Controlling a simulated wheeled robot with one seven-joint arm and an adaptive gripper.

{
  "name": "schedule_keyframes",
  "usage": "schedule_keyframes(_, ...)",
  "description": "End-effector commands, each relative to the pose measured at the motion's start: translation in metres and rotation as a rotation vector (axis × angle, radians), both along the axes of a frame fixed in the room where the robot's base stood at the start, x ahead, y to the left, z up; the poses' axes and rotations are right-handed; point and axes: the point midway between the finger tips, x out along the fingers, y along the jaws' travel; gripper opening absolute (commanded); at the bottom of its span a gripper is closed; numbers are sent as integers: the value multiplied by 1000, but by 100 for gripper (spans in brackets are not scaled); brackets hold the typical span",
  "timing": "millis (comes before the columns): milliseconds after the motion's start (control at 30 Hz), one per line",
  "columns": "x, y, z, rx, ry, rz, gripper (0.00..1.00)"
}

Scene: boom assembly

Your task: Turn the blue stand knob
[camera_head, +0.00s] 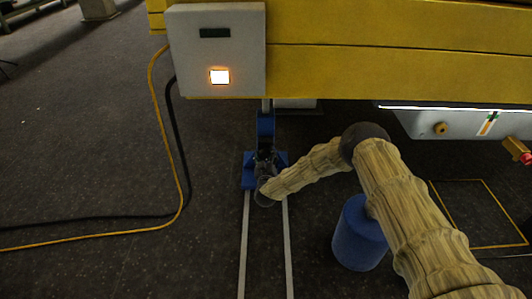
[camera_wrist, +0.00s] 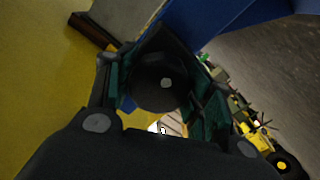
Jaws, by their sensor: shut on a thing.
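The blue stand (camera_head: 265,127) stands on the floor below the yellow beam, and part of it shows along the top of the wrist view (camera_wrist: 235,18). A dark round knob (camera_wrist: 160,75) with a pale centre spot sits between the fingers of my gripper (camera_wrist: 158,92) in the wrist view. The gripper is shut on the knob, with one finger on each side. In the head view my gripper (camera_head: 265,170) is at the front of the stand and hides the knob. The knob's angle cannot be told.
A yellow beam (camera_head: 400,70) crosses above the stand, with a grey box (camera_head: 215,50) bearing a lit button. A yellow cable (camera_head: 170,130) and a black cable lie left. Two pale floor lines (camera_head: 244,250) run toward me. A light-coloured machine (camera_head: 450,122) is at right.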

Motion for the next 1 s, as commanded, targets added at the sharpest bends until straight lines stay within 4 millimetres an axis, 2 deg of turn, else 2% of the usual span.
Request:
schedule_keyframes(33,0,2,4,34,-2,2,28)
schedule_keyframes(1000,0,0,0,934,0,-1,28)
